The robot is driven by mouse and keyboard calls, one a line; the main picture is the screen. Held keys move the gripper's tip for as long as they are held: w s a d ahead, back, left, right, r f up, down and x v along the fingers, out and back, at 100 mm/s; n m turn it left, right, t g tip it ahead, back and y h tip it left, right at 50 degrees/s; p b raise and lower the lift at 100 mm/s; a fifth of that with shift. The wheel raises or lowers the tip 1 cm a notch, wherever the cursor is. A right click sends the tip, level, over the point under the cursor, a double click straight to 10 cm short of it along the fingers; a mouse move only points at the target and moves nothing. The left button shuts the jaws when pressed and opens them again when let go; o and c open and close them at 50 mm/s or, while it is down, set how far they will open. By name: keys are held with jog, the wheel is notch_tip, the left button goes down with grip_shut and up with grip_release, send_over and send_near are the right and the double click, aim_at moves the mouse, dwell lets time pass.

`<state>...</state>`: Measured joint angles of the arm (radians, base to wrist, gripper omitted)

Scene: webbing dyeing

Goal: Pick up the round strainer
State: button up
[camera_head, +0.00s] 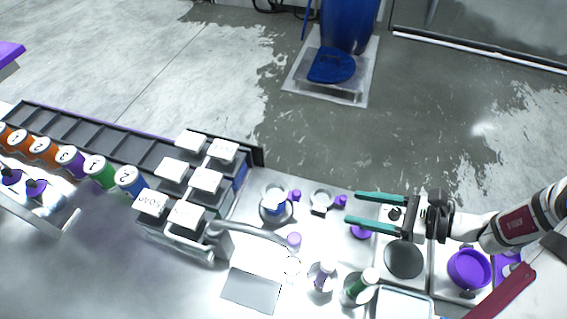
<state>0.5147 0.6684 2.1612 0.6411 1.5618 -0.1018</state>
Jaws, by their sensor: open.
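My gripper (352,207) comes in from the right over the metal worktop. Its two long green fingers point left, are spread apart, and hold nothing visible. A dark grey round disc (404,259) lies flat on a light tray just below the gripper body. It may be the round strainer, but its mesh is too small to make out. A purple round bowl (468,268) stands to its right. A small purple round piece (361,232) shows just under the lower finger and is partly hidden.
Cups and bottles, including a green one (361,287), stand left of the disc. A pale rectangular tray (404,305) lies at the front edge. White-topped boxes (186,214) and a row of coloured cans (99,171) fill the left. A grey plate (252,289) lies front centre.

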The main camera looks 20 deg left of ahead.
aim_at(298, 196)
jog(key=x, duration=1.4)
jog(key=shift+f, duration=0.1)
grip_shut()
